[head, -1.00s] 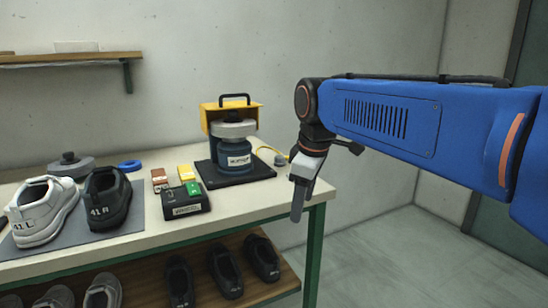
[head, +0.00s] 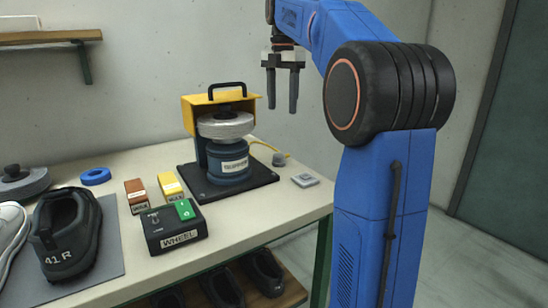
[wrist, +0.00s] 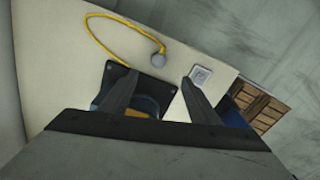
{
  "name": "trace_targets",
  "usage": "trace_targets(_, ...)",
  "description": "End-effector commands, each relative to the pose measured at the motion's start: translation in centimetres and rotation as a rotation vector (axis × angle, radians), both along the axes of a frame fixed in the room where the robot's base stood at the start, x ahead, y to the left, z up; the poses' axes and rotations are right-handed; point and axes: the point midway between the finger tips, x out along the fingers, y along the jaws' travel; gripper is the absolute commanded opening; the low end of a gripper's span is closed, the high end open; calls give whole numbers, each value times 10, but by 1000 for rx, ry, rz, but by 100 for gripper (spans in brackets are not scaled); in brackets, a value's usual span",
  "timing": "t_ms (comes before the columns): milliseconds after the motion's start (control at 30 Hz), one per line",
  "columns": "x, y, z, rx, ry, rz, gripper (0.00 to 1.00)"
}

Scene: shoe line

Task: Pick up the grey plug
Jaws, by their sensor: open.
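The grey plug (head: 279,159) lies on the table behind the right side of the buffer machine, on the end of a yellow cord (head: 262,145). In the wrist view the plug (wrist: 158,60) is a small round grey knob, ahead of the fingertips and between their lines. My gripper (head: 283,108) is open and empty, pointing down, well above the table and over the plug's area. Its two dark fingers also show in the wrist view (wrist: 159,83). Nothing hides the plug in either view.
The buffer (head: 227,158) with its yellow guard stands on a black base (head: 255,182) left of the plug. A grey socket plate (head: 305,180) lies right of the plug near the table edge. A black WHEEL switch box (head: 172,232) and shoes are further left.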

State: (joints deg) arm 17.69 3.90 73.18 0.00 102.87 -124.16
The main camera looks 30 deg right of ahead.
Motion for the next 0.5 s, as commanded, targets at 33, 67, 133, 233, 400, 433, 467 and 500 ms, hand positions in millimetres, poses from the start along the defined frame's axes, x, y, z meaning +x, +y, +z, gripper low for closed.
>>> trace_targets(33,1,-1,-2,0,2,7,56)
trace_targets(67,1,-1,-4,0,2,10,56)
trace_targets(133,0,-1,-12,1,3,11,56)
trace_targets(233,0,-1,-30,2,5,10,56)
trace_targets(400,0,0,-60,1,3,9,56)
trace_targets(433,0,0,-65,1,3,9,56)
trace_targets(467,0,0,-70,1,3,9,56)
trace_targets(500,0,0,-78,1,3,9,56)
